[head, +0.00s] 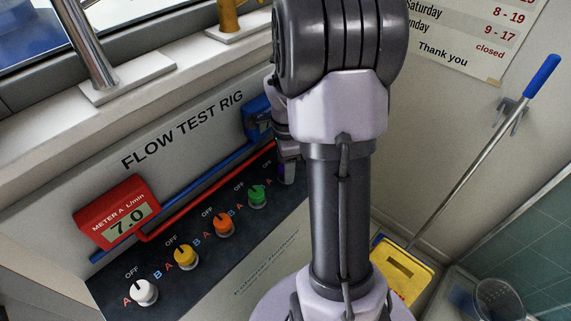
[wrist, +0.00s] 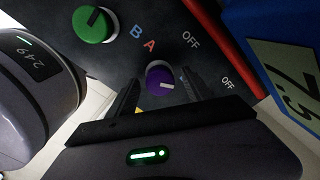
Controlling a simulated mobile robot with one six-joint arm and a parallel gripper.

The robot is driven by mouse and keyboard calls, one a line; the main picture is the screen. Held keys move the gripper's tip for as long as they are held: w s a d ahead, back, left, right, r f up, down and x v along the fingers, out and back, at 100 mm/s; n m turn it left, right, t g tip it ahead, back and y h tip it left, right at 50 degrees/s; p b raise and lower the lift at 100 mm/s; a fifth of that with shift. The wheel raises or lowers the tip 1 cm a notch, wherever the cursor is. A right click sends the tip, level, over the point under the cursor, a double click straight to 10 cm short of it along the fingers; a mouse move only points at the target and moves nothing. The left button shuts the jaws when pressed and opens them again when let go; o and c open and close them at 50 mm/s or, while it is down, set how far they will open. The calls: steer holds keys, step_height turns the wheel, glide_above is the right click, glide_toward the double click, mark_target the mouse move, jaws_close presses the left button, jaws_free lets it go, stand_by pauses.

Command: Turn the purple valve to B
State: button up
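The purple valve knob (wrist: 160,77) shows in the wrist view, on the dark panel beside the green knob. A pale mark shows low on its face, toward the right. A letter A lies up and left of it, and an OFF label up and right. Its own B label is not seen. My gripper (wrist: 160,94) is open, with one dark finger on each side of the knob in the picture. I cannot tell whether the fingers touch it. In the head view my gripper (head: 288,163) is at the panel's far right end, and the purple knob is hidden.
Green (head: 257,196), orange (head: 222,224), yellow (head: 184,257) and white (head: 144,292) knobs line the panel leftward. A red meter (head: 117,212) reads 7.0. A blue meter (wrist: 285,50) stands close to the right of my gripper. A red pipe (wrist: 229,49) runs behind the row.

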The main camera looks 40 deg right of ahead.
step_height(320, 180, up, 17)
steer(key=p, duration=0.6)
steer(key=shift+s+a+r, duration=0.15)
steer(key=shift+s+r, duration=0.05)
steer(key=shift+s, duration=0.05)
steer(key=shift+a, duration=0.1)
